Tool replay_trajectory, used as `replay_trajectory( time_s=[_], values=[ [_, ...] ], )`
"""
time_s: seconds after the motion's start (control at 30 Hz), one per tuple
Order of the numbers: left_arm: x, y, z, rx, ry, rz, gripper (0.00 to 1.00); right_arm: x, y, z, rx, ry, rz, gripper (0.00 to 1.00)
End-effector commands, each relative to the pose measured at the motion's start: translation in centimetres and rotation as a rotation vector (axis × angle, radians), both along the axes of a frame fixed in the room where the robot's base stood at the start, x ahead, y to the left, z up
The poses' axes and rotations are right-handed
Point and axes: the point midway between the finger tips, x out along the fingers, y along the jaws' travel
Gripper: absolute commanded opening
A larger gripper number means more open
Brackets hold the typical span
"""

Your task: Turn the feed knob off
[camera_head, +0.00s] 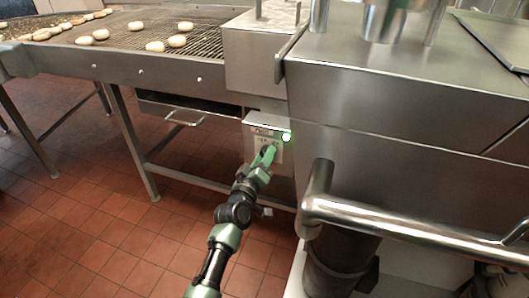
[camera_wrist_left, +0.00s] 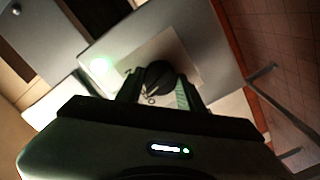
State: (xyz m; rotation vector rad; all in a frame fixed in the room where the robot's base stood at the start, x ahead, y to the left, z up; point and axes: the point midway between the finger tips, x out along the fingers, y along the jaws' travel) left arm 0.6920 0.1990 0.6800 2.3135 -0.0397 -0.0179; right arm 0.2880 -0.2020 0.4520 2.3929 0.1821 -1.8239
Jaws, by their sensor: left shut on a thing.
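A small steel control box (camera_head: 259,128) hangs under the glazing machine, with a lit green lamp (camera_head: 286,137) at its right side. My left gripper (camera_head: 268,153) is at the front of this box. In the left wrist view a dark round feed knob (camera_wrist_left: 157,77) sits on a pale plate (camera_wrist_left: 185,60), between the two fingers of my left gripper (camera_wrist_left: 158,88), which is shut on it. The green lamp glows there too (camera_wrist_left: 101,66). In the head view the gripper mostly hides the knob. The knob's setting cannot be read. My right gripper is not in view.
A wire conveyor (camera_head: 120,40) with several pale doughnuts runs along the upper left. A thick steel handrail (camera_head: 400,218) and the machine's large housing (camera_head: 400,110) stand close on the right. A drawer handle (camera_head: 184,121) juts out left of the box. The tiled floor is open at left.

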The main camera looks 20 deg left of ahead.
Motion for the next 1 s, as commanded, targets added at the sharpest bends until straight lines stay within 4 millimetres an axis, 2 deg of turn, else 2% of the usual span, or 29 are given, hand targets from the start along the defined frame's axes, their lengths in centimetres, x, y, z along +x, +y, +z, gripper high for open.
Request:
replay_trajectory(
  time_s=[0.2,0.4,1.0],
  values=[
    [0.0,0.1,0.1,-0.151,0.005,0.001,0.00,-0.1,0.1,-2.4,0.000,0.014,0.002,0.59],
    [0.0,0.1,0.1,-0.243,0.007,0.002,0.00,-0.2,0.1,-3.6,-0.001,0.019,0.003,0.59],
    [0.0,0.1,0.0,-0.303,0.009,0.002,0.00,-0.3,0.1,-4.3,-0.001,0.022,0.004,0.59]
  ],
)
